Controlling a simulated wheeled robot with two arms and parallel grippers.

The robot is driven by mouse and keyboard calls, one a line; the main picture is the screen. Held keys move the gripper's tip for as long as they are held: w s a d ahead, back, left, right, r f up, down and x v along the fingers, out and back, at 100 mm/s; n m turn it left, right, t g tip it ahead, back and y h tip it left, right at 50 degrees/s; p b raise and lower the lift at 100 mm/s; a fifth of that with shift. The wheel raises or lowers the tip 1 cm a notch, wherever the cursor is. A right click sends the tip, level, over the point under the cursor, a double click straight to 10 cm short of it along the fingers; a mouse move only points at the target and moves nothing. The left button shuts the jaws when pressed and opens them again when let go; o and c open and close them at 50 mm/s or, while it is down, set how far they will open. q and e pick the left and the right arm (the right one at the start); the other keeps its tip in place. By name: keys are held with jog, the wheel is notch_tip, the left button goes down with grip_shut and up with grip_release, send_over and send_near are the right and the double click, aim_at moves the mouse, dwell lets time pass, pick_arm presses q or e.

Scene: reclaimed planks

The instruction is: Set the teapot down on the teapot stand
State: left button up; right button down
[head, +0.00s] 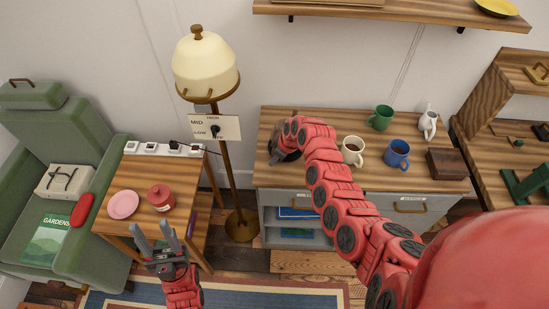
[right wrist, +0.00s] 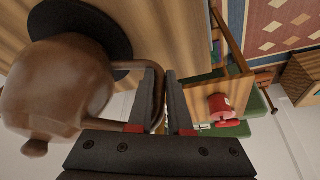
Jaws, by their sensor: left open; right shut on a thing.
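The brown teapot (right wrist: 58,85) fills the left of the right wrist view, with its looped handle (right wrist: 130,66) reaching toward my fingers. My right gripper (right wrist: 161,82) is shut on that handle. A dark round disc, seemingly the teapot stand (right wrist: 95,22), shows right beside the teapot's base on the wooden top. The teapot overlaps it, and I cannot tell whether they touch. In the head view my right arm ends at the left of the cabinet top and mostly hides the teapot and stand. My left gripper (head: 170,238) is open and empty in front of the side table.
On the cabinet top (head: 330,120) stand a green mug (head: 381,117), cream mug (head: 352,151), blue mug (head: 397,156), white jug (head: 428,124) and dark wooden box (head: 446,163). A floor lamp (head: 206,68) stands left of the cabinet. The side table holds a pink plate (head: 123,204) and red jar (head: 161,197).

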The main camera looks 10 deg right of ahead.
jog(key=c, duration=0.8)
grip_release()
jog(key=shift+c, duration=0.2)
jog(key=shift+r, duration=0.15)
